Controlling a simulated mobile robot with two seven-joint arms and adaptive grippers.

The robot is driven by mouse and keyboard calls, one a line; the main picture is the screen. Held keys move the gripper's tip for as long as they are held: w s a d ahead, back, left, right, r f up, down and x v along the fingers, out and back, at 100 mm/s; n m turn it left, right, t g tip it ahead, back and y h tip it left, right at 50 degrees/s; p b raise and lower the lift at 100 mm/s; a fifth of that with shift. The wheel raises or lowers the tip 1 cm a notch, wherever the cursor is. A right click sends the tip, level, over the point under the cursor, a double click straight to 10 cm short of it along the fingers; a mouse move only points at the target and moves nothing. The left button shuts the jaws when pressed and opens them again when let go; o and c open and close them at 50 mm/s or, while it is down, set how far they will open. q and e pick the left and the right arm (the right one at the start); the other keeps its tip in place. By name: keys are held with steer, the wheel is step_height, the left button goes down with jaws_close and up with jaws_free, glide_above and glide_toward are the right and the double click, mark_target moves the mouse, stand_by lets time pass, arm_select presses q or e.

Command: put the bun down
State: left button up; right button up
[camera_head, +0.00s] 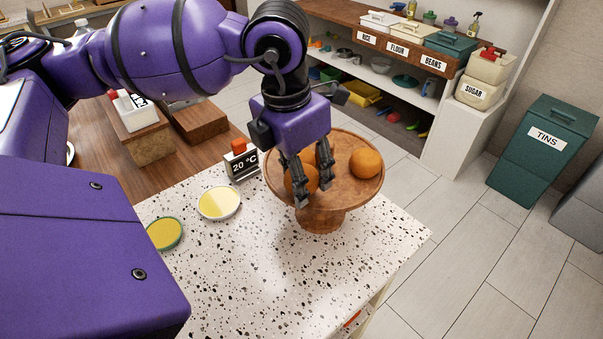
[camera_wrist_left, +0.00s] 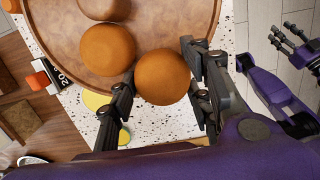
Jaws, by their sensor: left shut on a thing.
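My left gripper (camera_head: 314,195) points down over the near left part of a round wooden cake stand (camera_head: 345,200). It is shut on an orange-brown bun (camera_head: 311,180), which shows between the fingers in the left wrist view (camera_wrist_left: 162,77). The held bun overlaps the stand's rim in the wrist view; I cannot tell whether it touches the stand. Another bun (camera_wrist_left: 107,50) lies beside it on the stand, and a third (camera_wrist_left: 103,8) is cut by the frame's top. One bun (camera_head: 366,163) shows clear at the stand's right. My right gripper (camera_wrist_left: 281,32) shows only in the wrist view, its opening unclear.
The stand is on a speckled counter (camera_head: 240,270). A 20 °C display (camera_head: 241,161) is close to its left. A pale yellow round dish (camera_head: 219,202) and a green-rimmed one (camera_head: 164,233) lie further left. The counter's front is clear. A teal TINS bin (camera_head: 543,150) stands on the floor.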

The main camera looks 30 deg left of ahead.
arm_select(q)
steer(key=shift+a+f, duration=0.15)
steer(key=shift+f, duration=0.4)
steer(key=shift+a+f, duration=0.15)
steer(key=shift+f, duration=0.35)
steer(key=shift+s+r, duration=0.25)
steer(key=shift+s+d, duration=0.1)
steer(key=shift+d, duration=0.15)
steer(key=shift+w+f, duration=0.2)
steer(key=shift+f, duration=0.1)
steer(key=o, duration=1.3)
steer(key=shift+a, duration=0.1)
steer(key=shift+c, duration=0.2)
steer(key=shift+r, duration=0.1)
arm_select(e)
steer(key=shift+w+a+f, duration=0.1)
steer(key=shift+w+a, duration=0.2)
